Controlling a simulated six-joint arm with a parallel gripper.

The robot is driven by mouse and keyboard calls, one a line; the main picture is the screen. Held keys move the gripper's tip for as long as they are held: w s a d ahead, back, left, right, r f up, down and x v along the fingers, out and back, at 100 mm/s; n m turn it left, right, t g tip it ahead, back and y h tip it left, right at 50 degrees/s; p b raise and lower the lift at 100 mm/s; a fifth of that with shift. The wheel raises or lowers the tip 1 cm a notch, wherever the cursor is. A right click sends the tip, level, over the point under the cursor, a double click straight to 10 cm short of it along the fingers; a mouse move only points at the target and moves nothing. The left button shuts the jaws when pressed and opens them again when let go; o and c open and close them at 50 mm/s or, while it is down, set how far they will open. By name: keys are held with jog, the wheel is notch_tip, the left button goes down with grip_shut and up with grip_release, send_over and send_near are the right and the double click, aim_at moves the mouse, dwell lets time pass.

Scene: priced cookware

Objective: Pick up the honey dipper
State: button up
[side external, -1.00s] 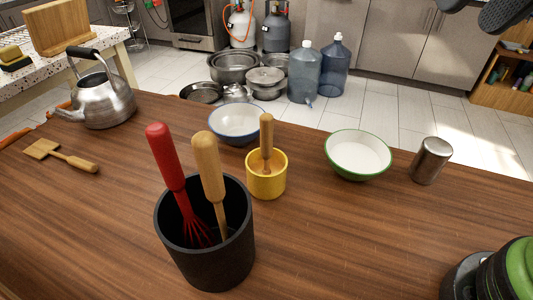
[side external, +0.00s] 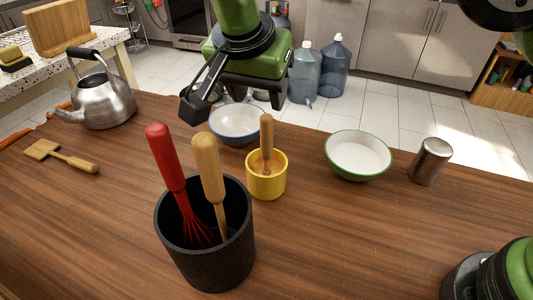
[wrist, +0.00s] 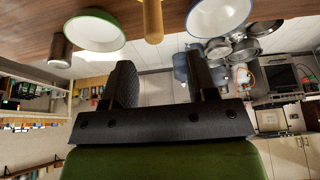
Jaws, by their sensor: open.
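A wooden handle (side external: 266,137) stands upright in a small yellow pot (side external: 266,182) near the middle of the counter. Its lower end is hidden in the pot, so I cannot confirm a dipper head. A second wooden handle (side external: 209,170) leans in a black crock (side external: 210,262) beside a red whisk (side external: 168,170); its end is also hidden. My gripper (side external: 236,104) is open and empty, above the counter over the blue-rimmed bowl's area, apart from both handles.
A blue-rimmed white bowl (side external: 236,125) sits behind the yellow pot. A green-rimmed bowl (side external: 357,157) and a metal cup (side external: 430,161) stand to the right. A kettle (side external: 105,100) and a wooden brush-like tool (side external: 60,156) are at left.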

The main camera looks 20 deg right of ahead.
aim_at(266, 117)
jog(key=shift+x, duration=1.15)
jog(key=x, duration=0.3)
jog(key=s+x, duration=0.1)
jog(key=x, duration=0.1)
jog(key=shift+w+f, duration=0.1)
jog(key=shift+f, duration=0.35)
grip_shut()
